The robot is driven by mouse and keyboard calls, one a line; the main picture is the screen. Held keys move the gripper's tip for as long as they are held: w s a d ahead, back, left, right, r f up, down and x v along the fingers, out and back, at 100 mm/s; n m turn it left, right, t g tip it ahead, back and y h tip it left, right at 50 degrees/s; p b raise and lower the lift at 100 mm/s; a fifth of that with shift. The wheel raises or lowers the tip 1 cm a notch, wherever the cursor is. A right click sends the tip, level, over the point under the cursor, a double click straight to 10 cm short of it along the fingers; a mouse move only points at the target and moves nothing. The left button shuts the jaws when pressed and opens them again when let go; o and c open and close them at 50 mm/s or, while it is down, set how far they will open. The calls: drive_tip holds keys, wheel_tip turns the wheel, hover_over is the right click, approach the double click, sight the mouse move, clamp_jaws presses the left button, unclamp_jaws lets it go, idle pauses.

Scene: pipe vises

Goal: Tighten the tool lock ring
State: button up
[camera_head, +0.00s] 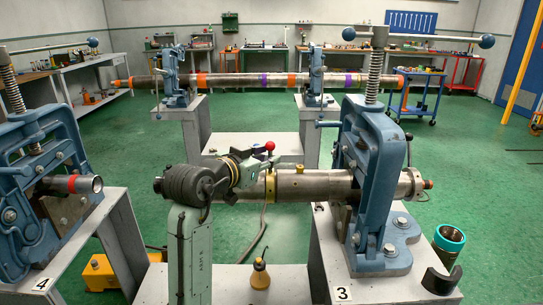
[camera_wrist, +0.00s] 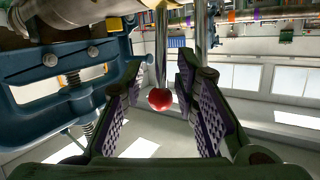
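In the head view, a brass-yellow ring (camera_head: 270,186), which looks like the lock ring, sits around the grey pipe-like tool (camera_head: 325,186) held in the blue vise (camera_head: 368,165) marked 3. A red ball knob (camera_head: 270,146) shows just above my gripper (camera_head: 258,168), near the ring. In the wrist view, the red knob (camera_wrist: 160,99) ends a metal rod (camera_wrist: 161,45) between the two purple-padded fingers of my gripper (camera_wrist: 159,75). There is a visible gap on both sides, and the fingers are apart. Where the rod joins the ring is not clear.
A brass stud (camera_head: 300,168) stands on the tool right of the ring. A second vise (camera_head: 40,190) stands at left. A teal-rimmed cup (camera_head: 448,240) and a small yellow-brown bottle (camera_head: 260,275) stand near the front. Green floor lies open behind.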

sight(270, 171)
drive_tip(key=shift+v, duration=2.6)
drive_tip(key=shift+d, duration=0.1)
drive_tip(key=shift+c, duration=0.4)
